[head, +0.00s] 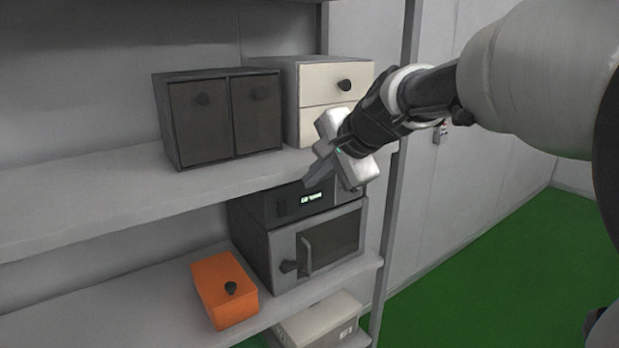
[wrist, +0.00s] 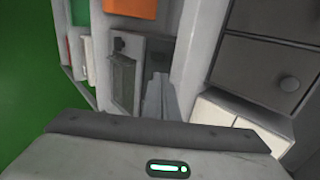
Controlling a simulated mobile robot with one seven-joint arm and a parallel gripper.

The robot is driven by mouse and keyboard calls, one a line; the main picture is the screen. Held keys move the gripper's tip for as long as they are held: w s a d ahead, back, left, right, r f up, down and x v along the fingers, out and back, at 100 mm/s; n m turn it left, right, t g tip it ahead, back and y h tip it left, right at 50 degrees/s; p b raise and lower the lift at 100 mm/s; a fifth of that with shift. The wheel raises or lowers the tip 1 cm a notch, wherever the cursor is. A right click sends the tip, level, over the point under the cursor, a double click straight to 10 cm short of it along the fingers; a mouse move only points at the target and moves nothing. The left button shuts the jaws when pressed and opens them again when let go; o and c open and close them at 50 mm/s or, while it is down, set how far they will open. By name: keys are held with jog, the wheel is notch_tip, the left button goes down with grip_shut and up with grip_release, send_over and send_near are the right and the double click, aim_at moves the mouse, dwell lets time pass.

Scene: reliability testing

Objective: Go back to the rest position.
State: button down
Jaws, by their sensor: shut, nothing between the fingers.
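My gripper (head: 312,178) is in the head view, at the end of my arm, which reaches in from the right. Its fingers are shut with nothing between them. It appears in front of the shelf edge, between the cream drawer box (head: 325,83) above and the dark appliance (head: 318,247) below. In the wrist view the gripper's pale housing with a green light fills the bottom. I cannot tell the exact gap between gripper and shelf.
A dark two-door cabinet (head: 220,117) stands on the upper shelf (head: 90,195). An orange box (head: 224,290) with a black knob sits on the lower shelf, left of the appliance. A pale box (head: 318,322) is lower down. Green floor (head: 500,240) is clear at right.

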jog(key=s+d+f+n+h, duration=0.1)
jog(key=s+d+f+n, duration=0.1)
jog(key=s, duration=0.7)
jog(key=s+d+f+n+g+h+p, duration=0.1)
jog(key=s+d+f+n+h, duration=0.1)
jog(key=s+d+n, duration=0.3)
jog(key=s+d+f+n+g+h+p, duration=0.1)
jog(key=s+d+f+n+h, duration=0.1)
jog(key=s, duration=1.1)
jog(key=d+f+n, duration=0.1)
jog(key=d+n, duration=0.1)
jog(key=d, duration=0.1)
jog(key=shift+s+d, duration=0.2)
jog(key=shift+d, duration=0.1)
